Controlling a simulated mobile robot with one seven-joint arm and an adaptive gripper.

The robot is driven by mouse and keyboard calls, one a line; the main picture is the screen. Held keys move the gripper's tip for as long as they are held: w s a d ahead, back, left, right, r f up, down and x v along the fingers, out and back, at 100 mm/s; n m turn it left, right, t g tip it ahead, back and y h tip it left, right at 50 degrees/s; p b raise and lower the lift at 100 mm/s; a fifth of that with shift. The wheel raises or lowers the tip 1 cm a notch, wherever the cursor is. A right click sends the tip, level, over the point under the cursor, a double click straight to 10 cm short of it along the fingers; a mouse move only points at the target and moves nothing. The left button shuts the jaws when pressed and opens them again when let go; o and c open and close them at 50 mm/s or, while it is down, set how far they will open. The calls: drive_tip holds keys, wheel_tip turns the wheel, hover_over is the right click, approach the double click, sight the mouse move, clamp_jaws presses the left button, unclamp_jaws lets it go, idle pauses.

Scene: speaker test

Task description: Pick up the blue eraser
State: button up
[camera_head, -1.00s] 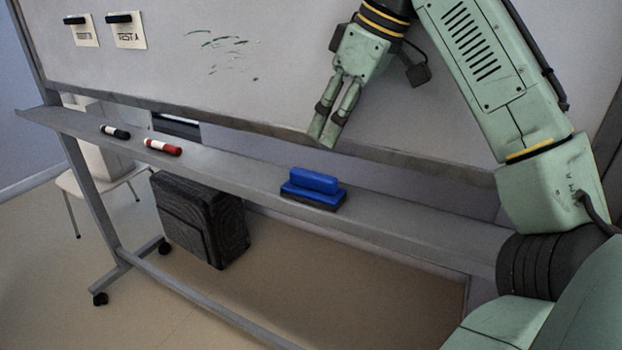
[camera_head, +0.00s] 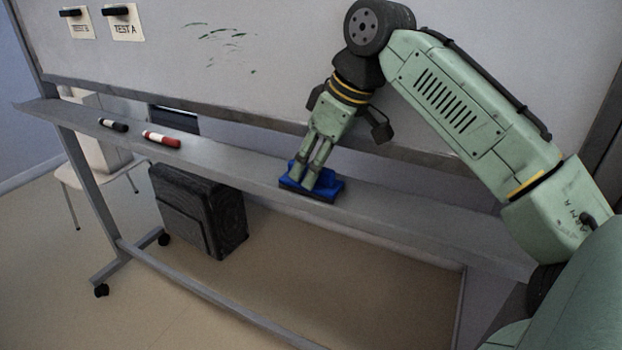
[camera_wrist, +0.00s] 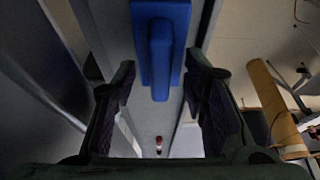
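The blue eraser (camera_head: 327,187) lies on the whiteboard's tray (camera_head: 420,212), partly hidden by my gripper's fingers in the head view. In the wrist view the eraser (camera_wrist: 160,50), with a raised blue handle along its middle, shows at the top centre, its upper part cut off by the frame. My gripper (camera_head: 311,180) points down at the eraser in the head view. In the wrist view its two dark fingers (camera_wrist: 161,80) stand wide apart, left and right of the eraser's near end, with gaps visible on both sides. I cannot tell how far above the tray the fingertips are.
A red marker (camera_head: 162,140) and a black marker (camera_head: 113,125) lie on the tray to the left. The whiteboard (camera_head: 280,75) rises close behind my gripper. A black case (camera_head: 200,212) stands on the floor below. The tray right of the eraser is clear.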

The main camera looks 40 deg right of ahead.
drive_tip(key=shift+c, duration=0.4)
clamp_jaws()
drive_tip(key=shift+r, duration=0.1)
drive_tip(key=shift+r, duration=0.45)
drive_tip(key=shift+s+a+r+b, duration=0.2)
drive_tip(key=shift+r+b, duration=0.15)
drive_tip(key=shift+r, duration=0.2)
drive_tip(key=shift+s+a+r+b, duration=0.2)
drive_tip(key=shift+r+b, duration=0.1)
drive_tip(key=shift+r, duration=0.25)
drive_tip(key=s+a+r+b, duration=0.1)
drive_tip(key=s+a+b, duration=0.2)
drive_tip(key=s+a, duration=0.7)
drive_tip(key=shift+a+r, duration=0.4)
drive_tip(key=shift+a, duration=0.05)
drive_tip(key=shift+s, duration=0.1)
